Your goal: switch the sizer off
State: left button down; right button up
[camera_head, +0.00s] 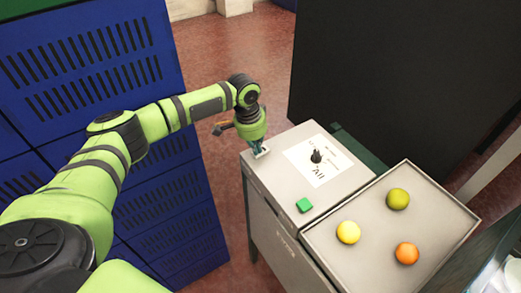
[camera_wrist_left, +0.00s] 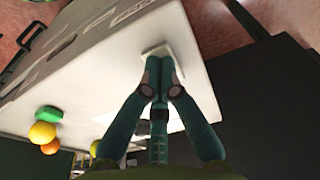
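The sizer seems to be the grey cabinet (camera_head: 268,178) right of centre in the head view. The green button also shows at the left of the left wrist view (camera_wrist_left: 48,113). My left gripper (camera_head: 262,152) is at the cabinet's far left corner, over a small pale square piece (camera_wrist_left: 157,50). Its fingertips are together and point at that piece; whether they touch it I cannot tell. My right gripper is not in view.
Blue slatted crates (camera_head: 85,65) stand at the left. A black panel (camera_head: 400,70) rises behind. Red floor shows between.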

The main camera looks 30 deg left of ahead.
pick_arm(q)
jog(key=shift+r+p, duration=2.3)
jog(key=shift+p, duration=0.05)
jog(key=shift+r, duration=1.15)
